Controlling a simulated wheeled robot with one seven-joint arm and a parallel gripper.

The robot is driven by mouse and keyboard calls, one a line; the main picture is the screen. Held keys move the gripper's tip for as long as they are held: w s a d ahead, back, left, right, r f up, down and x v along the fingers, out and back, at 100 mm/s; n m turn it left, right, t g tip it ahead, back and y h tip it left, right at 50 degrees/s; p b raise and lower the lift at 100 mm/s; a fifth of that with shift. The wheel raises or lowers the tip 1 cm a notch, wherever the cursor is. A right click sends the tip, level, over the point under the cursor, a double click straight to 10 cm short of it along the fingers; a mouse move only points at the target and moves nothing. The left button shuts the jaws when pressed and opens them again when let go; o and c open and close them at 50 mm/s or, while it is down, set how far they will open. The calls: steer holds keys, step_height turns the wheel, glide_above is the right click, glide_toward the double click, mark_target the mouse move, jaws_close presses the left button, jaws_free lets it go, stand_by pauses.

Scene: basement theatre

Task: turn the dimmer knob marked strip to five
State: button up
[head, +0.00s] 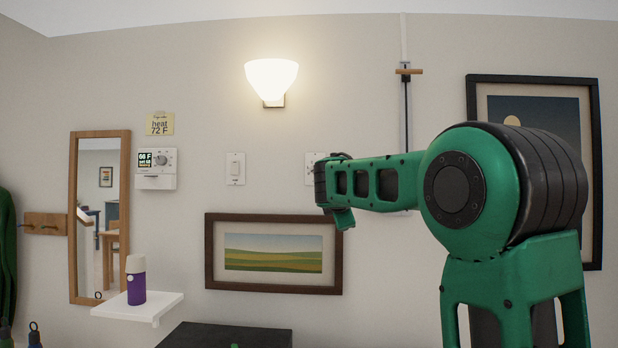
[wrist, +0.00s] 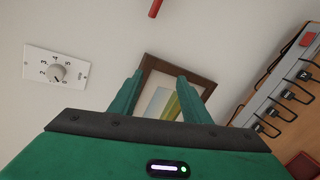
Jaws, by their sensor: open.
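A round grey dimmer knob (wrist: 57,72) sits on a white wall plate (wrist: 38,62) at the left of the wrist view. Numbers ring the knob; its pointer setting and the small word beside it are too small to read surely. In the head view, a white plate (head: 310,160) on the wall is mostly hidden behind my arm. My gripper (wrist: 160,76) is open and empty, its two green fingers apart, with the knob to their left and not between them. In the head view my gripper (head: 335,192) is partly hidden by its own arm.
A framed landscape (head: 214,255) hangs below the plates, and shows beyond my fingers. A light switch (head: 235,168), thermostat (head: 156,168) and lit lamp (head: 271,78) are on the wall.

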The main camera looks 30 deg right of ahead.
steer(key=w+a+r+n+t+h, duration=0.1)
steer(key=w+a+r+n+t, duration=0.2)
steer(key=r, duration=0.4)
steer(key=w+a+r+n+t+h, duration=0.1)
steer(key=w+a+r+n, duration=0.15)
steer(key=a+r, duration=0.4)
steer(key=s+d+r+x, duration=0.1)
steer(key=x, duration=1)
steer(key=shift+w+d, duration=0.15)
steer(key=shift+d, duration=0.35)
